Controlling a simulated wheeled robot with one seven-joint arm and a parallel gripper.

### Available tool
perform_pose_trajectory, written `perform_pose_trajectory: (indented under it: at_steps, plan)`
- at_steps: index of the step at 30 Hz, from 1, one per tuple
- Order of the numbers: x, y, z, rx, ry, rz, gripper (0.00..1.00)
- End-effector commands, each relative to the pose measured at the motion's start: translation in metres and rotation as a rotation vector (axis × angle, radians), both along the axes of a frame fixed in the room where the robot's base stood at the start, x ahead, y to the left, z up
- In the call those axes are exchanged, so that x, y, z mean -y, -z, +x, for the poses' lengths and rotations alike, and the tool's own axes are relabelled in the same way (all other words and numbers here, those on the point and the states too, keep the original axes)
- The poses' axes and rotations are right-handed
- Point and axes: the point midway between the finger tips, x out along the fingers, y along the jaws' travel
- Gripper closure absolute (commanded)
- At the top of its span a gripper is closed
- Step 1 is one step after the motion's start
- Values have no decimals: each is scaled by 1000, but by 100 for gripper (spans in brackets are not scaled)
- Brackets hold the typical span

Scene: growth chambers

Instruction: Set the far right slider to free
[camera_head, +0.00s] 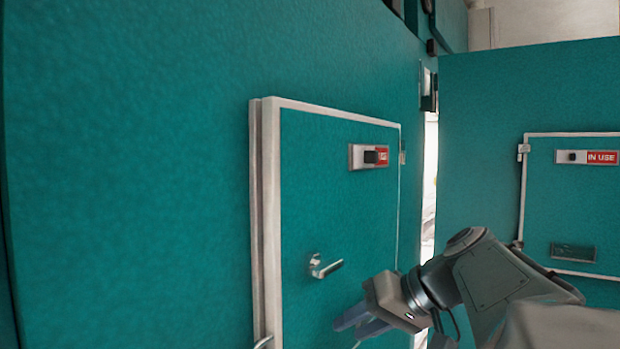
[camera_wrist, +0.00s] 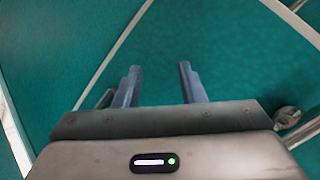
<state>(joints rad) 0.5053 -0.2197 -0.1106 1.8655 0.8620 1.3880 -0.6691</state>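The far right slider (camera_head: 572,157) is a dark knob on a pale plate on the right-hand teal door. The knob sits at the left of the plate, and a red "IN USE" label (camera_head: 602,157) shows to its right. My gripper (camera_head: 350,329) is low in front of the nearer door, below its lever handle, and well left of the far right slider. In the wrist view my gripper (camera_wrist: 158,80) has its two fingers apart with nothing between them. The wrist view faces teal panel and pale trim; no slider shows there.
The nearer door (camera_head: 310,200) has another slider (camera_head: 370,157) showing red and a lever handle (camera_head: 326,267). The right door has a recessed dark plate (camera_head: 573,252). A bright narrow gap (camera_head: 430,180) separates the two teal walls. My arm covers the lower right.

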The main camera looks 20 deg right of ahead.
Motion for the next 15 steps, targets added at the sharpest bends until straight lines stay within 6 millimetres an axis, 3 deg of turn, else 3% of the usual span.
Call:
perform_pose_trajectory:
  at_steps: [1, 4, 9, 12, 15]
  plan:
    - [21, -31, 6, 85, 4, 22, 64]
    - [60, -96, 10, 306, -24, 43, 64]
    - [118, -194, -11, 687, -90, -30, 64]
    - [138, -231, -29, 851, -130, -96, 64]
    - [149, -253, -43, 957, -160, -151, 64]
